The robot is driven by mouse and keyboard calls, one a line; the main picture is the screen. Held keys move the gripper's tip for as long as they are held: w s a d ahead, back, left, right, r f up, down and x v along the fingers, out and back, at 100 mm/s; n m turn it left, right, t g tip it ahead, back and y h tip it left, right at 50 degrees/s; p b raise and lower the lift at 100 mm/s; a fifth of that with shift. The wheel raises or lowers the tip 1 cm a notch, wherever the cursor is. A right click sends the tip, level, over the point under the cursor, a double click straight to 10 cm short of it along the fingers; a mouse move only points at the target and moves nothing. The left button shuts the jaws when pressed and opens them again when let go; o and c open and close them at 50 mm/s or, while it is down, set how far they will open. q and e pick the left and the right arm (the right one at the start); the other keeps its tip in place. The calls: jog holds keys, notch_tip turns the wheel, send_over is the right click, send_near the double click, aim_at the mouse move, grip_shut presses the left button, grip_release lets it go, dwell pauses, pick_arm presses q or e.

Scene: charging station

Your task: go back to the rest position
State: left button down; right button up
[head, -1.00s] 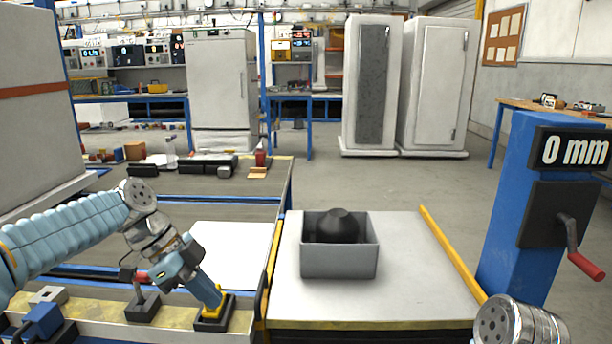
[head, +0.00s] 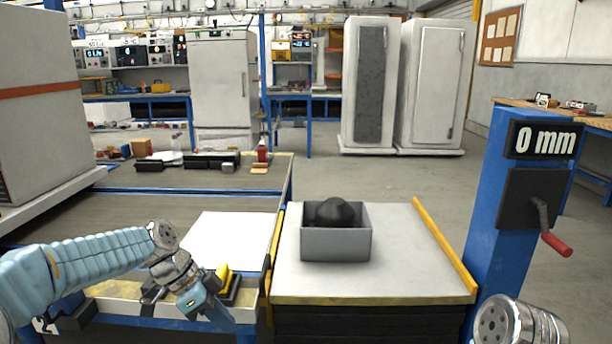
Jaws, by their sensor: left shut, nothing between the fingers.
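My left arm comes in from the left, and its gripper (head: 222,318) points down and to the right at the bottom of the head view. It is shut and empty, in front of a yellow and black fixture (head: 232,285) at the bench's front edge. The gripper looks apart from this fixture, though the wrist overlaps part of it in the picture. On the right, only a silver joint of my right arm shows at the bottom edge; the right gripper is out of view.
A grey open box (head: 335,246) with a dark rounded object (head: 334,212) stands on the white-topped platform (head: 410,265). A blue post (head: 498,240) carries a "0 mm" display (head: 543,140) and a red-handled crank (head: 556,244). A white sheet (head: 228,240) lies behind my left wrist.

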pick_arm(q)
jog(key=s+d+f+n+y, duration=0.15)
jog(key=f+n, duration=0.25)
jog(key=f, duration=0.7)
jog(key=s+d+f+n, duration=0.15)
jog(key=f+n, duration=0.25)
jog(key=f, duration=0.7)
jog(key=s+d+f+n+p, duration=0.1)
jog(key=s+f+n, duration=0.7)
jog(key=s+f, duration=0.6)
jog(key=shift+s+d+n+t+y, duration=0.35)
jog(key=shift+s+n+t, duration=0.05)
jog(key=shift+s, duration=0.6)
